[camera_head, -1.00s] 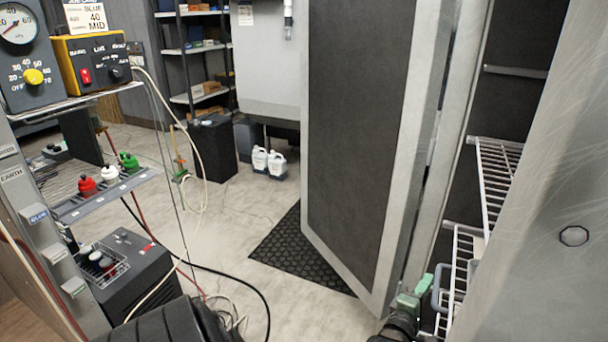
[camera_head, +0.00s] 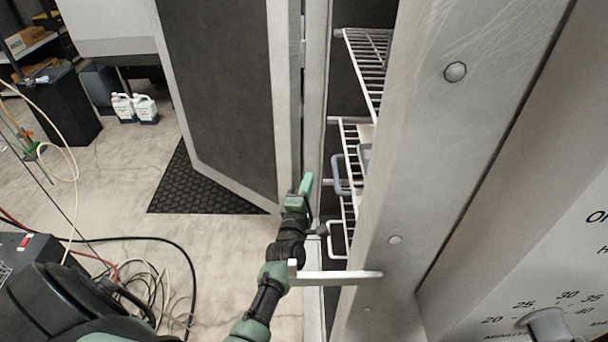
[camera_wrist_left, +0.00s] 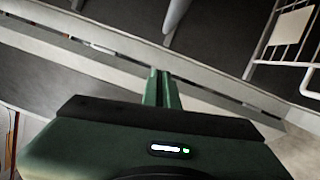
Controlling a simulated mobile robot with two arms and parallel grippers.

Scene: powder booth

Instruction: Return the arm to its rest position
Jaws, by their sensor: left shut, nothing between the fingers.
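My left arm comes in from the lower left in the head view. Its green left gripper (camera_head: 306,188) is at the open cabinet doorway, close to the edge of the dark door panel (camera_head: 225,90). In the left wrist view the two green fingers (camera_wrist_left: 162,88) lie together with nothing between them. My right gripper is in neither current view.
The cabinet holds white wire racks (camera_head: 366,62) just right of my gripper. A metal handle (camera_head: 340,277) juts out near my forearm. A wide steel frame (camera_head: 450,130) and a dial panel (camera_head: 560,270) stand to the right. Cables (camera_head: 165,285) and a black mat (camera_head: 200,190) lie on the floor.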

